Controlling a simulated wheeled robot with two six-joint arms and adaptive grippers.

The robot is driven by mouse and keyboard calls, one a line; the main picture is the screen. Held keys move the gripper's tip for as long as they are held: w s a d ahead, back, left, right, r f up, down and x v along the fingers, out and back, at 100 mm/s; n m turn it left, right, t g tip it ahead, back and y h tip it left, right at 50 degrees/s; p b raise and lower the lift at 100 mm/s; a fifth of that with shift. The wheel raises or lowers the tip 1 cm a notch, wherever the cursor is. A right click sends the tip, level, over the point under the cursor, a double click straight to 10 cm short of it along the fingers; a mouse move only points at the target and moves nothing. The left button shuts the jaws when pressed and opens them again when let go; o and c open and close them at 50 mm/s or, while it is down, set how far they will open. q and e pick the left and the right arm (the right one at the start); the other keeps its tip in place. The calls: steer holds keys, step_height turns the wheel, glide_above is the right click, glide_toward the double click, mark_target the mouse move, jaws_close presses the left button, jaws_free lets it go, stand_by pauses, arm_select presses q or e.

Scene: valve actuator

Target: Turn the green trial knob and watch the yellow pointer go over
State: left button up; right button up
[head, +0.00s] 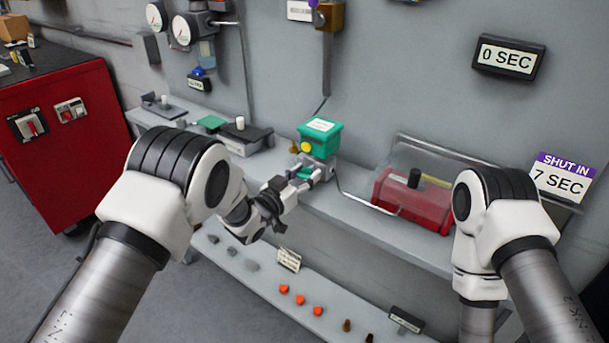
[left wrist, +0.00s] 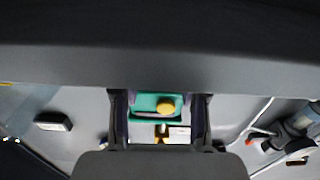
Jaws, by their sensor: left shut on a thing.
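The valve actuator (head: 320,137) is a green box with a white label and a round yellow part (head: 307,147) on its front. It stands on the grey wall ledge. My left gripper (head: 304,178) is just below and in front of the box, its fingers closed on the small green trial knob (head: 303,173). In the left wrist view the green box (left wrist: 145,103) and the round yellow part (left wrist: 166,106) show between the two fingers. A small yellow mark (left wrist: 162,131) shows on a pale plate below; I cannot tell for sure that it is the pointer. My right gripper is out of view.
A red box (head: 412,205) under a clear cover stands right on the ledge (head: 355,208). A black-and-grey device (head: 240,135) stands left. A lower shelf (head: 260,282) holds several orange pieces. Wall signs read "0 SEC" (head: 508,58) and "SHUT IN 7 SEC" (head: 562,178).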

arm_select(q)
steer(key=n, duration=0.2)
steer(key=shift+n+p, duration=0.3)
steer(key=shift+p, duration=0.05)
steer(key=n, duration=0.2)
steer(key=shift+a+f+n, duration=0.1)
steer(key=shift+f+n, duration=0.05)
steer(key=shift+n, duration=0.25)
steer(key=o, duration=1.2)
steer(key=shift+c, duration=0.2)
steer(key=shift+a, duration=0.1)
